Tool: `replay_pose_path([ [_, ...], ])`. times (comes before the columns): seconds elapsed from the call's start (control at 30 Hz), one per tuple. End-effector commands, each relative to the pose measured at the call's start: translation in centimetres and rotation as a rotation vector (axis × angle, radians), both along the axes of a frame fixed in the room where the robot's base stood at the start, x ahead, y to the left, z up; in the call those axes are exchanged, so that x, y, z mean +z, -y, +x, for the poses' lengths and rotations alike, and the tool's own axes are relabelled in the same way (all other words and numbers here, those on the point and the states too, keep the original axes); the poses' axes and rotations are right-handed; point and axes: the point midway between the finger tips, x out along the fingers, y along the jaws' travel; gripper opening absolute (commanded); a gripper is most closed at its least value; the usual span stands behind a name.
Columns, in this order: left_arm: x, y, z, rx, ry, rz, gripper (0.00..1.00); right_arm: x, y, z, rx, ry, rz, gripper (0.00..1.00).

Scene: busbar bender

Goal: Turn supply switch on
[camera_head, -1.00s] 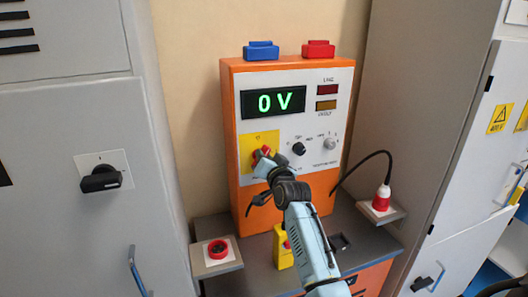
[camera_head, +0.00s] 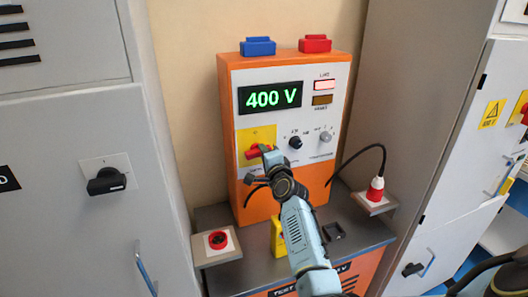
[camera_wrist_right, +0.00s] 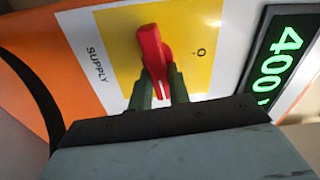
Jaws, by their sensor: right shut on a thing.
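The red supply switch (camera_head: 254,151) sits on a yellow plate (camera_head: 262,133) at the lower left of the orange test unit's front panel. In the right wrist view the red switch handle (camera_wrist_right: 150,58) stands between the two green fingers of my right gripper (camera_wrist_right: 158,85), which is shut on it. The word SUPPLY shows beside the yellow plate there. The display (camera_head: 270,97) reads 400 V in green. The upper indicator (camera_head: 323,85) is lit pale. In the head view my right gripper (camera_head: 266,156) partly hides the switch. My left gripper is not in view.
A dark knob (camera_head: 295,142) and a grey knob (camera_head: 325,136) are right of the switch. Blue (camera_head: 258,46) and red (camera_head: 315,43) blocks sit on top of the unit. A red plug (camera_head: 376,188) with black cable stands at right. Grey cabinets flank the unit.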

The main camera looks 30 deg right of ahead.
Motion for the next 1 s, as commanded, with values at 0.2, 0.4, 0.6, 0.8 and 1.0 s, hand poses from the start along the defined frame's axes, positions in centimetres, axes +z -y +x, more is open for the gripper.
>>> replay_pose_path([
  [0.2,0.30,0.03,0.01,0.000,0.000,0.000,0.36,-0.05,0.02,0.01,-0.001,0.024,0.093,0.00],
  [0.4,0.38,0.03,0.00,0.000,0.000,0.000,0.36,-0.11,0.02,0.01,-0.001,0.033,0.133,0.00],
  [0.6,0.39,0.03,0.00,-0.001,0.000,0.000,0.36,-0.14,0.01,0.01,-0.001,0.036,0.144,0.00],
  [0.8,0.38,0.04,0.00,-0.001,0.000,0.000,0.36,-0.15,0.00,0.01,0.000,0.036,0.145,0.00],
  [1.0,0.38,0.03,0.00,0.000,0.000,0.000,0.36,-0.15,-0.01,0.01,0.000,0.035,0.143,0.37],
])
